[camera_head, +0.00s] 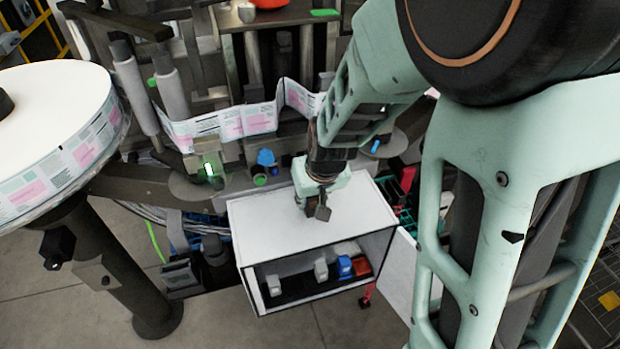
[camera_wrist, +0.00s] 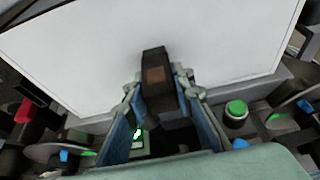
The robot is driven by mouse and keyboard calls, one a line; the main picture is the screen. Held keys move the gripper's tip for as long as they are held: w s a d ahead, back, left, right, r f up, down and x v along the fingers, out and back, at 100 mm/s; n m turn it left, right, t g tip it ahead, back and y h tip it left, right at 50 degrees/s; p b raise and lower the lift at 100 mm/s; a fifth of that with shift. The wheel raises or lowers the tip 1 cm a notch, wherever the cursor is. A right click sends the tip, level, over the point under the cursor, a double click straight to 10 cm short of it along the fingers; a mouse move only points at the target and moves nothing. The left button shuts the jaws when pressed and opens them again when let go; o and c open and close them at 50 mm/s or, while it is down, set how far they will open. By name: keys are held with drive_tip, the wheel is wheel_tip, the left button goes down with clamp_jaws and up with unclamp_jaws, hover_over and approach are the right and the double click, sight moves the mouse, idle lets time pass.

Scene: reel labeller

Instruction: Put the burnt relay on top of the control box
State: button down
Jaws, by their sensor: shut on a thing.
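The control box (camera_head: 260,217) is a white box with a flat top and an open front. Its top fills much of the wrist view (camera_wrist: 90,60). My gripper (camera_head: 314,200) is over the right-middle part of this top, pointing down. In the wrist view my gripper (camera_wrist: 161,88) is shut on the burnt relay (camera_wrist: 154,66), a dark block with a brownish patch. The relay's end sticks out past the fingertips, against the white top. In the head view the relay (camera_head: 322,212) is small and dark; I cannot tell whether it touches the top.
Inside the box, pale relays (camera_head: 321,269), a blue one (camera_head: 344,266) and a red one (camera_head: 362,265) stand in a row. The box door (camera_head: 402,270) hangs open at right. A label reel (camera_head: 55,125) is at left. A green button (camera_wrist: 236,108) stands beside the box.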

drive_tip(key=shift+f, duration=0.1)
drive_tip(key=shift+f, duration=0.15)
drive_tip(key=c, duration=1.9)
unclamp_jaws()
drive_tip(key=shift+c, duration=0.2)
drive_tip(key=shift+r, duration=0.2)
drive_tip(key=shift+r, duration=0.3)
drive_tip(key=p+v, duration=0.6)
drive_tip(key=v, duration=0.5)
drive_tip(key=shift+s+r, duration=0.2)
drive_tip(key=shift+s, duration=0.1)
